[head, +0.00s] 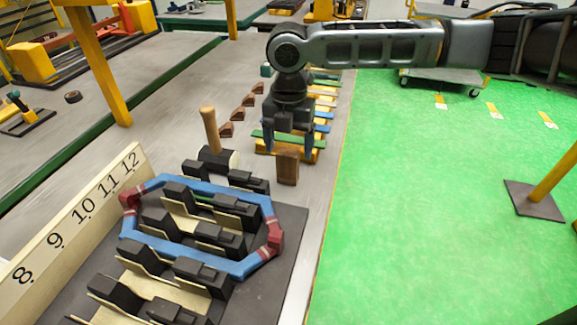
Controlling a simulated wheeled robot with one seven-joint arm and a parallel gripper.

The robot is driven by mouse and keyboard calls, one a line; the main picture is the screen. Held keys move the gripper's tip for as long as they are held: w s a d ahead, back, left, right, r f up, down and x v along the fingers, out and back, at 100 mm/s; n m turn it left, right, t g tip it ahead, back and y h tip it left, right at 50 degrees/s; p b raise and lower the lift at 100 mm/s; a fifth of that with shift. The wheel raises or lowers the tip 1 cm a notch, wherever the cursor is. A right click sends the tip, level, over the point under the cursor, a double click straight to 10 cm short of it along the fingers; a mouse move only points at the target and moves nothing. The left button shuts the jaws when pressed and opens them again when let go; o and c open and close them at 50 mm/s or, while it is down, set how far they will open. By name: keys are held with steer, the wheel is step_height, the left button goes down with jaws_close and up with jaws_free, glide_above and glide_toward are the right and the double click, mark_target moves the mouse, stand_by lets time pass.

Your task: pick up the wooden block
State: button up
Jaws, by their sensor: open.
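The wooden block (288,168) is a small brown upright block on the grey bench top, close to the bench's right edge. My gripper (289,147) points down just above and behind it, with a dark finger on either side. It is open. From this view I cannot tell whether the fingers reach down beside the block or stay behind it.
A blue and red coil ring (190,186) lies over black and wooden slot pieces in front of the block. A mallet with a wooden handle (209,130) stands to the left. Coloured strips (323,100) and brown wedges (238,115) lie behind. Green floor (430,220) is at right.

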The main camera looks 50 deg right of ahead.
mark_target(288, 165)
steer(key=shift+s+a+f+p, duration=0.1)
steer(key=shift+f+p, duration=0.1)
steer(key=shift+f, duration=0.75)
steer(key=shift+w+a+f+p, duration=0.1)
steer(key=shift+a+f+p, duration=0.1)
steer(key=shift+f, duration=0.8)
steer(key=shift+s+a+f+p, duration=0.1)
steer(key=shift+f+p, duration=0.1)
steer(key=shift+f, duration=0.75)
steer(key=c, duration=1.4)
